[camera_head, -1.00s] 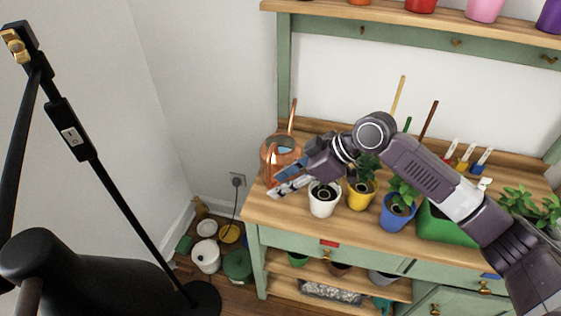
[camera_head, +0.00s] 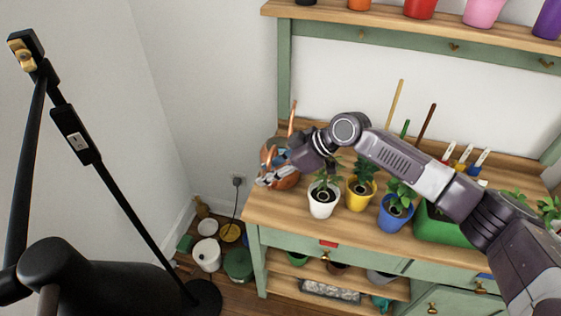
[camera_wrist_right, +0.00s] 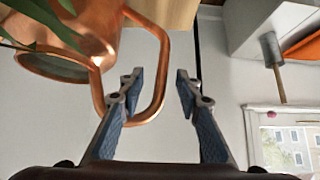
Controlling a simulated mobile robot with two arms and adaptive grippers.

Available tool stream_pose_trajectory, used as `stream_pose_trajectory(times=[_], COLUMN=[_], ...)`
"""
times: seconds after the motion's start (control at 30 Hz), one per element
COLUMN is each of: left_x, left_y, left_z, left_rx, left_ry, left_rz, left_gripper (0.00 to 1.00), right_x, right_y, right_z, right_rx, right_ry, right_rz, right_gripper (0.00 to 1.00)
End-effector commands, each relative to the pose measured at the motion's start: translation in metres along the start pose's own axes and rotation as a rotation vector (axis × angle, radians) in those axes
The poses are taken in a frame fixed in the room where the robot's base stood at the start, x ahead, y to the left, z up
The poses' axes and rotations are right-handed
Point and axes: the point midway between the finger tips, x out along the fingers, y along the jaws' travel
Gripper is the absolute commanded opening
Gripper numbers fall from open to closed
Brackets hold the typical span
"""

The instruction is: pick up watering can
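The copper watering can (camera_head: 283,181) stands at the left end of the wooden bench top, partly hidden by my right gripper (camera_head: 268,180) in the head view. In the right wrist view the can's body (camera_wrist_right: 85,35) fills the upper left. Its looped handle (camera_wrist_right: 161,75) reaches into the space between the fingertips of my right gripper (camera_wrist_right: 158,78). The fingers are open and spread. The handle's lower bend passes close by the left finger; whether they touch is unclear. My left gripper is not in view.
White (camera_head: 322,205), yellow (camera_head: 358,196) and blue (camera_head: 394,214) potted plants stand right of the can, under my right arm. A green planter (camera_head: 440,229) is further right. A black floor stand (camera_head: 115,195) rises at the left. Several pots sit on the floor.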

Motion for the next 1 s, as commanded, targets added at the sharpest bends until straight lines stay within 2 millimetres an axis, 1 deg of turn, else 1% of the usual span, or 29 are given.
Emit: stream_pose_trajectory(times=[0.17,0.47,0.9,0.93,1.0], left_x=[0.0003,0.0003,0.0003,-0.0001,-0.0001], left_y=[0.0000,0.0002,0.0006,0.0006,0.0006], left_z=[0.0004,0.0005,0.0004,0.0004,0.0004], left_rx=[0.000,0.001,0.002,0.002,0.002], left_ry=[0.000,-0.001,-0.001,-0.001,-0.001], left_rz=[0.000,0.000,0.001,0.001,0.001], left_gripper=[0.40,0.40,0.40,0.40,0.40], right_x=[0.0004,0.0001,-0.0004,-0.0029,-0.0030], right_y=[0.0001,0.0001,0.0010,0.0030,0.0030], right_z=[0.0005,0.0004,0.0001,-0.0053,-0.0054], right_rx=[0.000,0.000,-0.002,-0.010,-0.010], right_ry=[0.000,0.000,0.000,0.009,0.009], right_rz=[0.000,0.000,0.003,0.009,0.009], right_gripper=[0.32,0.00,0.00,0.00,0.00])
